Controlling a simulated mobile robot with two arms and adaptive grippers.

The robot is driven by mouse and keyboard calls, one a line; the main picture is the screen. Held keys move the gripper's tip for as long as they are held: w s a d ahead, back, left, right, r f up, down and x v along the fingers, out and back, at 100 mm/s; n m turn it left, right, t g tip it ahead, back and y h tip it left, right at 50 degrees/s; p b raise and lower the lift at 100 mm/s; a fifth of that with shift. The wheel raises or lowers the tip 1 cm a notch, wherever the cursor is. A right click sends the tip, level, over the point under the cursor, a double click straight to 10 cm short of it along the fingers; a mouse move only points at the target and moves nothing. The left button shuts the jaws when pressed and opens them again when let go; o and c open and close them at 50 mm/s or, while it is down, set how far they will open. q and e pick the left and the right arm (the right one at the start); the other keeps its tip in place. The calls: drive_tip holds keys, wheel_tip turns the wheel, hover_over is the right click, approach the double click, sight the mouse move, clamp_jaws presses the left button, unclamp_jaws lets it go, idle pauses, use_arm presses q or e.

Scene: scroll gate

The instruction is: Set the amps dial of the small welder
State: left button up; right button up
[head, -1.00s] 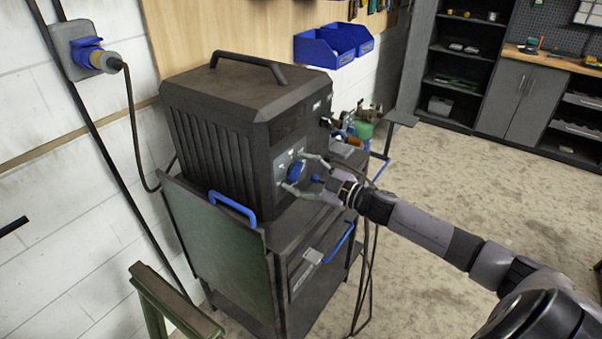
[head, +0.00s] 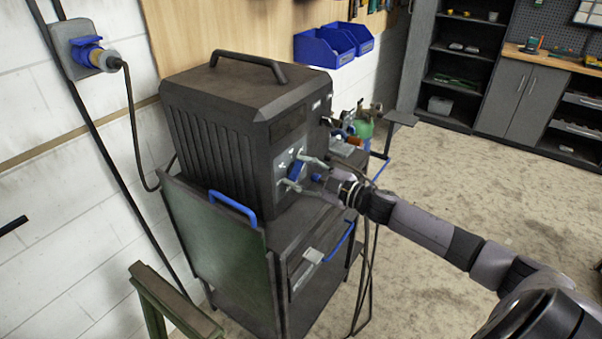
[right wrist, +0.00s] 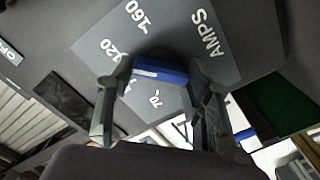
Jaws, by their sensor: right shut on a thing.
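The small welder (head: 228,125) is a dark box with a top handle, standing on a cart. Its front has a grey panel with a blue amps dial (head: 296,171). In the right wrist view the panel (right wrist: 195,38) reads AMPS, 160 and 70, with other numbers partly covered. My right gripper (head: 300,173) is shut on the dial, one finger on each side. The dial (right wrist: 160,71) shows between the fingertips (right wrist: 158,80) in the right wrist view. The dial's pointer end is hard to read. My left gripper is not in view.
The welder's cart (head: 210,250) has a blue handle on its side and a blue front handle. Cables hang at its right. A green metal frame (head: 172,305) stands at the lower left. Blue bins (head: 325,48) hang on the wall. The floor at right is clear.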

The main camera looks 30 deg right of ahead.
drive_tip(key=n, duration=0.1)
drive_tip(key=n+b, duration=0.1)
drive_tip(key=n, duration=0.1)
drive_tip(key=n+b, duration=0.1)
drive_tip(key=shift+a+f+n, duration=0.1)
drive_tip(key=shift+f+n, duration=0.15)
drive_tip(key=shift+n, duration=0.05)
drive_tip(key=shift+n+b, duration=0.9)
drive_tip(key=shift+n, duration=1.3)
drive_tip(key=o, duration=1.1)
drive_tip(key=shift+o, duration=0.2)
drive_tip(key=shift+s, duration=0.1)
drive_tip(key=v, duration=1.2)
